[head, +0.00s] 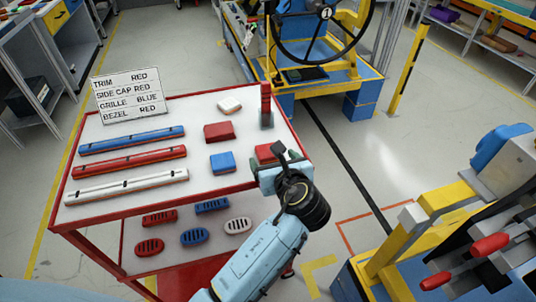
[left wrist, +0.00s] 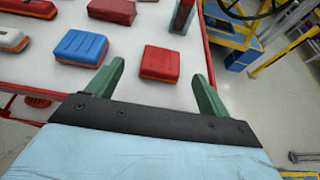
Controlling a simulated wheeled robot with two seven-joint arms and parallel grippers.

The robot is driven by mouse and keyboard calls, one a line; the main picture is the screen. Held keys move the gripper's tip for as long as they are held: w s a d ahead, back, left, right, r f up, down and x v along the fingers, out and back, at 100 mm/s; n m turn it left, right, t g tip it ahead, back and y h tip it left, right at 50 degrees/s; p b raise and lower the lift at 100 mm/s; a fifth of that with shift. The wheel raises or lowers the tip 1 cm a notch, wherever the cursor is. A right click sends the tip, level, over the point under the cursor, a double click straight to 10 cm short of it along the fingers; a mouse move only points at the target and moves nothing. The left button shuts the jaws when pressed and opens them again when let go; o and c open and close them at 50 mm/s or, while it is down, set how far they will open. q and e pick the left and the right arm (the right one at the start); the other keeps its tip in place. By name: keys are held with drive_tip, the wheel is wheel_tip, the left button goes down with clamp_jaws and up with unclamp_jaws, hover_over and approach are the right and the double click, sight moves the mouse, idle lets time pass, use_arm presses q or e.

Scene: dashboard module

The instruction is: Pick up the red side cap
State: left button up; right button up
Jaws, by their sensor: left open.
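A small red block with an orange lower edge, seemingly the red side cap (left wrist: 160,63), lies on the white table top. In the left wrist view it is just ahead of and between the fingertips of my left gripper (left wrist: 160,74), which is open and empty. In the head view this red cap (head: 267,152) is partly hidden behind my left gripper (head: 272,164) at the table's right edge. A second red block (head: 218,131) lies farther back and left; it also shows in the left wrist view (left wrist: 112,10). My right gripper is not in view.
A blue block (head: 222,162) lies left of the cap, and a red upright post (head: 266,100) stands behind it. A white block (head: 229,105), long trim bars (head: 130,160) and a sign (head: 128,95) are also on the table. Several oval grilles (head: 194,237) lie on a lower shelf.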

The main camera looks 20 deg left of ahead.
sight(270, 154)
use_arm(q)
drive_tip(key=x, duration=0.2)
drive_tip(key=b+x, duration=0.1)
drive_tip(key=x, duration=0.2)
drive_tip(key=shift+d+f+b, duration=0.2)
drive_tip(key=shift+f+b, duration=0.1)
drive_tip(key=shift+w+a, duration=0.1)
drive_tip(key=shift+w, duration=0.05)
drive_tip(key=c, duration=1.1)
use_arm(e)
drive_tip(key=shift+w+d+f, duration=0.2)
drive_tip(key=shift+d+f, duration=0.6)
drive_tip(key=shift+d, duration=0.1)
